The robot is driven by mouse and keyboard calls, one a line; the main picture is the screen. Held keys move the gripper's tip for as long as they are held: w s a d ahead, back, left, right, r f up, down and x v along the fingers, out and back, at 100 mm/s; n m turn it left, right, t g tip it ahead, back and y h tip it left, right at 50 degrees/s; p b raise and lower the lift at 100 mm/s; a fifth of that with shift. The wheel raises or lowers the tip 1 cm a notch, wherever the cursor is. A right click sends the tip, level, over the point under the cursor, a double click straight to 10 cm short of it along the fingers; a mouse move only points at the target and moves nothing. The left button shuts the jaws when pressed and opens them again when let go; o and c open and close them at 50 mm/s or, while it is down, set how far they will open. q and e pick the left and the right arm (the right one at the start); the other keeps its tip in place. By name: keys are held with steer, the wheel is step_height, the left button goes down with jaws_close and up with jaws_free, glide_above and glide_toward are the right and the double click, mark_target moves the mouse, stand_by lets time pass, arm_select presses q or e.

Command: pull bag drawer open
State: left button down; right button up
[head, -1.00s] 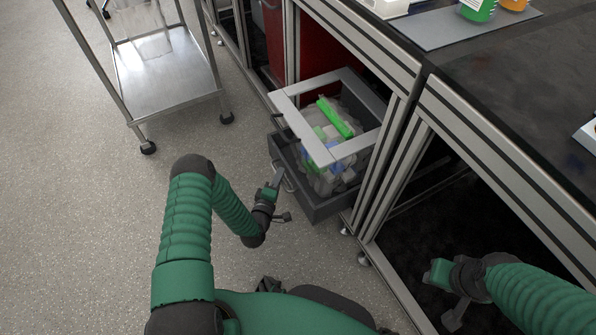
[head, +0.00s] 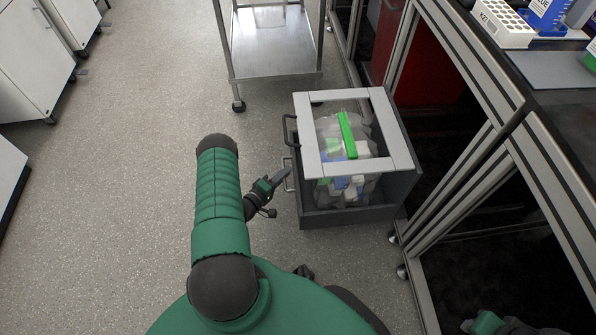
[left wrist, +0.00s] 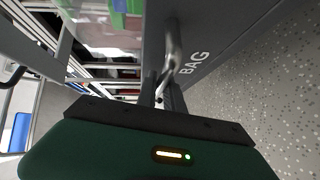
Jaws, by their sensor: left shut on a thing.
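The bag drawer (head: 350,217) is a dark grey open box standing out from under the bench, with its front facing left. Its front panel in the left wrist view (left wrist: 222,42) reads "BAG". A clear bag (head: 350,188) of green, blue and white waste sits inside, under a light grey square frame (head: 400,150). My left gripper (head: 285,173) is shut on the drawer's metal handle (head: 290,182); the handle also shows between the fingers in the left wrist view (left wrist: 172,48). My right gripper (head: 488,323) is partly cut off at the lower right, and its jaws are unclear.
A metal cart (head: 275,50) stands behind the drawer. The bench (head: 565,110) with a white rack (head: 503,22) on top is at the right, its metal posts beside the drawer. White cabinets (head: 30,60) stand far left. Open floor (head: 130,190) lies left of the drawer.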

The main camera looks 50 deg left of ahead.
arm_select(q)
steer(key=shift+s+a+f, duration=0.2)
steer(key=shift+s+a, duration=0.15)
steer(key=shift+s, duration=0.25)
steer(key=c, duration=1.8)
jaws_free()
steer(key=shift+w+a, duration=0.1)
steer(key=shift+o, duration=0.2)
steer(key=shift+r, duration=0.15)
steer(key=s+d+r+p, duration=0.2)
steer(key=s+p, duration=0.4)
steer(key=s, duration=1)
steer(key=shift+s+d+p, duration=0.15)
steer(key=shift+s+p, duration=0.15)
steer(key=shift+p, duration=0.05)
steer(key=shift+s, duration=0.1)
